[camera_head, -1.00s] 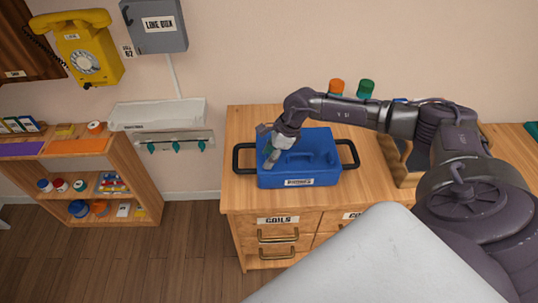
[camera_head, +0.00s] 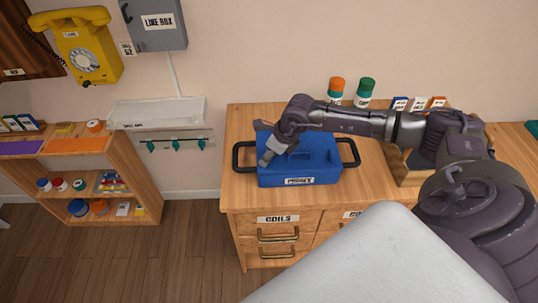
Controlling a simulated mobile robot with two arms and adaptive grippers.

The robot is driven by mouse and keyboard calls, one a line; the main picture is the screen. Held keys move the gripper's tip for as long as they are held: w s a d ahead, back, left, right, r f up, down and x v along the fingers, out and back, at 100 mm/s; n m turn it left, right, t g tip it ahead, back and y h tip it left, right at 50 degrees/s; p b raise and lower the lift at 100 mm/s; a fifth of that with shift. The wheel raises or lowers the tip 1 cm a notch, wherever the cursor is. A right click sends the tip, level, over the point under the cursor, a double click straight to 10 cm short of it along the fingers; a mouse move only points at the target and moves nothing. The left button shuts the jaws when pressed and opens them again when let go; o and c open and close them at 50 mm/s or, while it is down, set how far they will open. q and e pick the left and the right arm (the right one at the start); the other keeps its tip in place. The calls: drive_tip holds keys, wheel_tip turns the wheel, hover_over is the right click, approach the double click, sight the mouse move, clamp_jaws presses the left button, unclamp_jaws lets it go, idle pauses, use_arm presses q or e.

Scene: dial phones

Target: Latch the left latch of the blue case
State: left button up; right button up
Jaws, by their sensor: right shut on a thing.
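The blue case (camera_head: 318,160) lies closed on the wooden cabinet top, with a dark loop handle at each side and a label on its front. My right gripper (camera_head: 266,160) is over the left part of the case lid, pointing down toward the left front. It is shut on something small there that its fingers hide. The left latch cannot be made out behind the fingers. My left gripper is not in view.
The wooden cabinet (camera_head: 235,192) has drawers below. Orange and green jars (camera_head: 336,90) stand behind the case. A wooden holder (camera_head: 408,175) is to its right, under my right arm. A yellow dial phone (camera_head: 82,50) and a grey line box (camera_head: 155,22) hang on the wall.

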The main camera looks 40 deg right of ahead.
drive_tip(key=m+h+b, duration=0.1)
drive_tip(key=m+b, duration=0.1)
drive_tip(key=m, duration=0.1)
drive_tip(key=shift+a+f+t, duration=0.1)
drive_tip(key=shift+f+t, duration=0.05)
drive_tip(key=shift+t, duration=0.15)
drive_tip(key=m+h+b, duration=0.1)
drive_tip(key=m+b, duration=0.3)
drive_tip(key=shift+a+h, duration=0.1)
drive_tip(key=shift+h, duration=0.3)
drive_tip(key=shift+r+m+h+b, duration=0.1)
drive_tip(key=shift+m+h+b, duration=0.3)
drive_tip(key=shift+m+b, duration=0.65)
drive_tip(key=shift+r+m+h+b, duration=0.1)
drive_tip(key=shift+m+h+b, duration=0.45)
drive_tip(key=shift+m, duration=0.8)
drive_tip(key=o, duration=1.2)
drive_tip(key=shift+c, duration=0.2)
drive_tip(key=v, duration=1.2)
drive_tip(key=shift+w, duration=0.3)
